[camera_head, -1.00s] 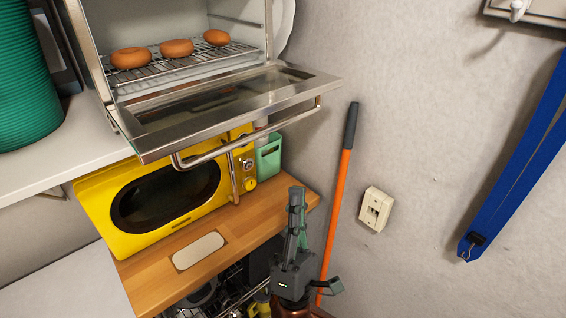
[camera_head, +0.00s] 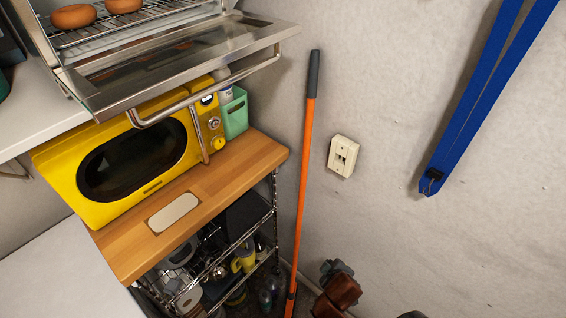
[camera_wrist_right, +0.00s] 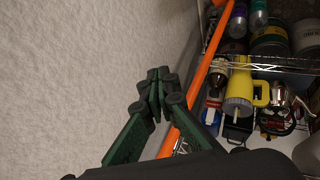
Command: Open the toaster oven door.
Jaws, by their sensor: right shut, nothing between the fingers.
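The toaster oven's door (camera_head: 170,62) is folded down and open, standing out level above the microwave, with its bar handle (camera_head: 225,88) along the front edge. Inside, doughnuts (camera_head: 74,16) lie on a wire rack (camera_head: 140,22); the oven's top is cut off by the picture. My right gripper is low at the bottom of the head view (camera_head: 336,268), well below the door and apart from it. In the right wrist view its green and black fingers (camera_wrist_right: 157,88) are together and empty. My left gripper is not in view.
A yellow microwave (camera_head: 95,205) stands on a wooden shelf (camera_head: 235,165) below the oven. A wire rack (camera_head: 262,225) beneath holds several items. An orange pole (camera_head: 304,170) leans by the wall. A wall outlet (camera_head: 342,156) and blue strap (camera_head: 470,110) are right.

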